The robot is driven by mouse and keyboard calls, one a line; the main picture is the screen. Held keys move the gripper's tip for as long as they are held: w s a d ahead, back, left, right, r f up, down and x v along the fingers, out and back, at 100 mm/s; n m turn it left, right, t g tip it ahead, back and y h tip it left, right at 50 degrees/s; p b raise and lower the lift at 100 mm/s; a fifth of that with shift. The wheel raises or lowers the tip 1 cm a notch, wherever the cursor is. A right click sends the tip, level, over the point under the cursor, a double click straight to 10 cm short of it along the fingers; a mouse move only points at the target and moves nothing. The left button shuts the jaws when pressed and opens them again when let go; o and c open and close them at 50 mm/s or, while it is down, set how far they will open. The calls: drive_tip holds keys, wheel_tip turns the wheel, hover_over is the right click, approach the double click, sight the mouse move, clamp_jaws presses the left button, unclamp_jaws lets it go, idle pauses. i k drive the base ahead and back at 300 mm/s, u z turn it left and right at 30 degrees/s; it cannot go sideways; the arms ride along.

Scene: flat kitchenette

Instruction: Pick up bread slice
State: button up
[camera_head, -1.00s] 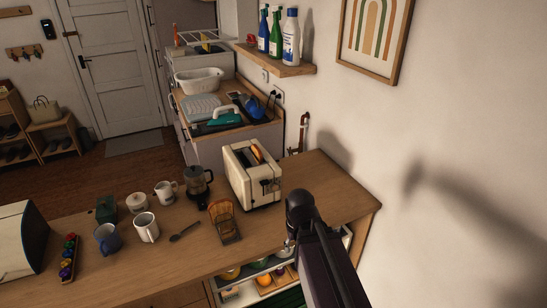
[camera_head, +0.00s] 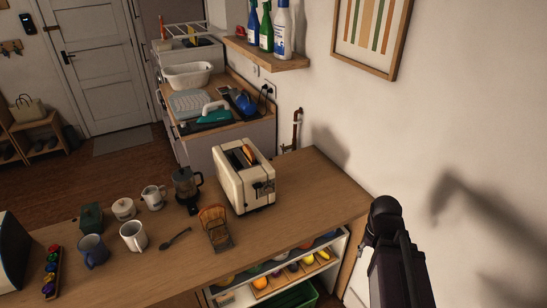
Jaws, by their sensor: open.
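A brown bread slice (camera_head: 249,154) stands in a slot of the cream toaster (camera_head: 238,187), its top edge showing above the slot. The toaster is on the wooden counter towards its back right. A brown rack (camera_head: 215,222) in front of the toaster seems to hold another slice of bread; I cannot tell rack and bread apart well. My dark arm (camera_head: 396,262) is at the right, apart from the toaster and beyond the counter's right end. My gripper's fingers do not show.
A coffee press (camera_head: 187,187), white mugs (camera_head: 133,236), a blue mug (camera_head: 93,251), a spoon (camera_head: 175,238) and a rack of coloured capsules (camera_head: 52,270) stand left of the toaster. Fruit (camera_head: 293,267) lies on a shelf below. The counter's right end (camera_head: 320,187) is clear.

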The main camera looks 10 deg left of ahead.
sight(248, 153)
drive_tip(key=z, duration=0.35)
drive_tip(key=k, duration=0.8)
drive_tip(key=u, duration=1.2)
drive_tip(key=i, duration=1)
drive_tip(key=u, duration=0.05)
